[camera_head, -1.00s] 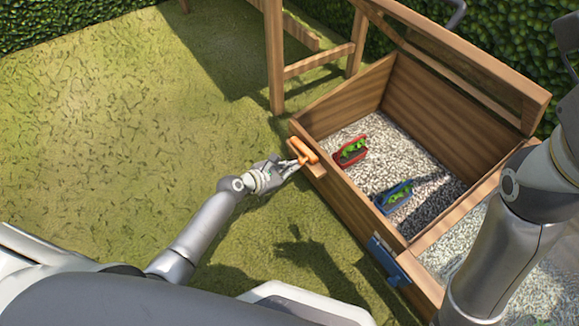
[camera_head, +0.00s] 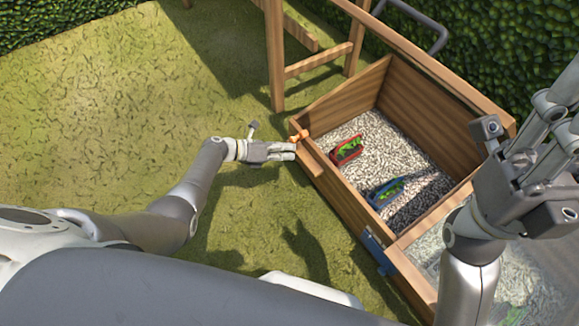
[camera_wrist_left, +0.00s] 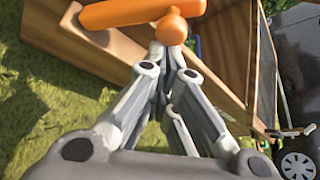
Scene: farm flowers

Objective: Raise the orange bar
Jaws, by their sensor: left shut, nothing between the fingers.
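The orange bar (camera_head: 299,136) sits at the near-left corner of the wooden box, on the outer side of its front wall. My left gripper (camera_head: 294,151) is just below the bar, beside the box wall. In the left wrist view its fingertips (camera_wrist_left: 172,48) are together and empty, near the knob; I cannot tell whether they touch it. My right gripper (camera_head: 550,145) is raised at the right, away from the bar; its finger opening is unclear.
A wooden frame (camera_head: 275,60) stands behind. Open grass (camera_head: 120,110) lies left; a hedge (camera_head: 490,40) is behind.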

